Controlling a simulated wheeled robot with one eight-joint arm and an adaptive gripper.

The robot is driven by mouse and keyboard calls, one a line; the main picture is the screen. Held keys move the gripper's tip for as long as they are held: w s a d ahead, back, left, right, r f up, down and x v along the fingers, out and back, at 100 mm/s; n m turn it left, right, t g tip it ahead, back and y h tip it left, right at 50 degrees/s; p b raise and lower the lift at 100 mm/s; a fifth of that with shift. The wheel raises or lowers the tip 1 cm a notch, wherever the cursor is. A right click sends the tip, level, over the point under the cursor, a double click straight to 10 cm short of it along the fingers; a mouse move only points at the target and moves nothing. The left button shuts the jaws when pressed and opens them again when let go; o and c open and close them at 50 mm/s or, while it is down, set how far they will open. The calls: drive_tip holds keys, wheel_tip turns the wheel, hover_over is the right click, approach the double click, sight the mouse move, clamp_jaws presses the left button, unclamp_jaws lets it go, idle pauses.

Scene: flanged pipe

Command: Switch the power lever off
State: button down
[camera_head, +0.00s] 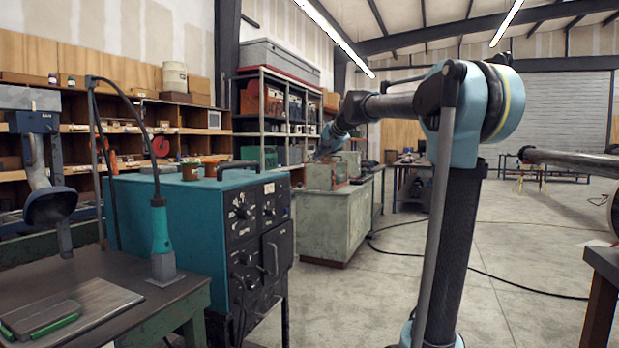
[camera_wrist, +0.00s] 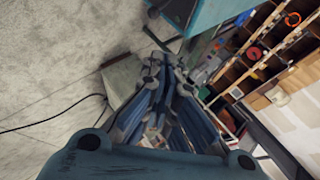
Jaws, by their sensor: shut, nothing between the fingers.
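A teal machine cabinet (camera_head: 165,225) with a black front panel (camera_head: 258,235) stands at left centre in the head view. The panel carries several knobs and a pale curved handle (camera_head: 273,257); I cannot tell for sure whether this is the power lever. The cabinet's teal side also shows at the top of the wrist view (camera_wrist: 222,12). My gripper (camera_head: 324,152) is up beyond the cabinet's right end, small in the head view, apart from the panel. In the wrist view my gripper (camera_wrist: 155,65) is shut and empty. A thin dark bar (camera_wrist: 155,36) appears just beyond its fingertips.
A grey-green workbench (camera_head: 335,225) stands behind the cabinet, below my gripper. A dark table (camera_head: 100,295) with a lamp-like tool (camera_head: 160,240) is at front left. Shelves (camera_head: 275,115) line the back. A cable lies on the concrete floor (camera_head: 510,240), which is largely clear at right.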

drive_tip(key=shift+w+d+r+n+g, duration=0.15)
drive_tip(key=shift+w+r+n+g, duration=0.3)
drive_tip(key=shift+g, duration=0.55)
drive_tip(key=shift+w+d+r+n+g, duration=0.1)
drive_tip(key=shift+w+r+n+g, duration=0.3)
drive_tip(key=shift+g, duration=0.6)
drive_tip(key=shift+a, duration=0.1)
drive_tip(key=x, duration=1.3)
drive_tip(key=shift+f, duration=0.35)
drive_tip(key=shift+a, duration=0.25)
drive_tip(key=shift+f, duration=0.15)
